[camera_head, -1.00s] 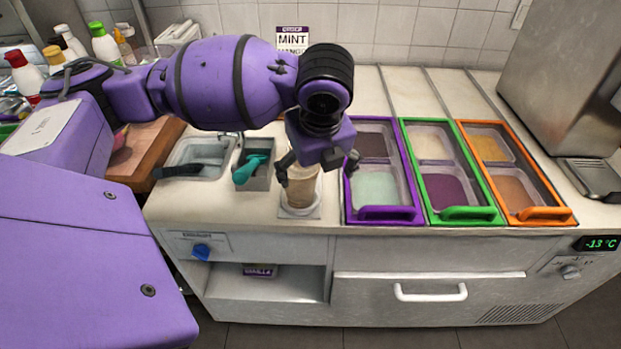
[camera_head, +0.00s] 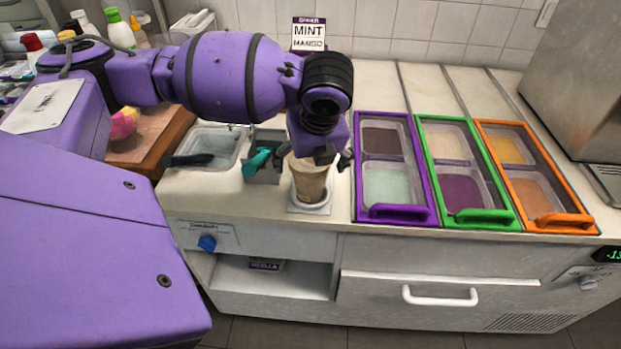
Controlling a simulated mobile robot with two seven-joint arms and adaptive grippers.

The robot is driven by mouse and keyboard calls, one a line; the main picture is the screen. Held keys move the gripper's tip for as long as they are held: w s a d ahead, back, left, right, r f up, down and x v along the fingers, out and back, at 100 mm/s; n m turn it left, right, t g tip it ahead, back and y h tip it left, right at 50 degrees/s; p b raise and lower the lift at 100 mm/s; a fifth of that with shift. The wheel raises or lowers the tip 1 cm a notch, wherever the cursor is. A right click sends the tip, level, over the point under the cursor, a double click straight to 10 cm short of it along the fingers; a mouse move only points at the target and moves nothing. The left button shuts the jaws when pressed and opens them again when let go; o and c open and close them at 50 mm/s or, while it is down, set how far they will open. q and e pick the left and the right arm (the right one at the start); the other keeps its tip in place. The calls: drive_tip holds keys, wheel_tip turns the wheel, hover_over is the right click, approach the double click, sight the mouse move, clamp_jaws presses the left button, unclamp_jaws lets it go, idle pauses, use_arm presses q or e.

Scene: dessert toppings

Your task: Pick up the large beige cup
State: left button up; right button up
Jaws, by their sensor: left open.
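The large beige cup (camera_head: 310,184) stands upright on a small pale square pad (camera_head: 309,207) near the front of the counter. My left gripper (camera_head: 318,163) reaches down from above, right over the cup's top. Its fingers are open, and the purple gripper body hides part of the cup's rim. I cannot tell whether the fingers touch the cup. My right gripper is not in view.
Purple (camera_head: 395,213), green (camera_head: 480,216) and orange (camera_head: 556,222) framed topping bins stand to the right.

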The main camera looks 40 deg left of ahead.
use_arm(q)
drive_tip(key=shift+c, duration=0.3)
drive_tip(key=c, duration=1)
drive_tip(key=shift+c, duration=0.4)
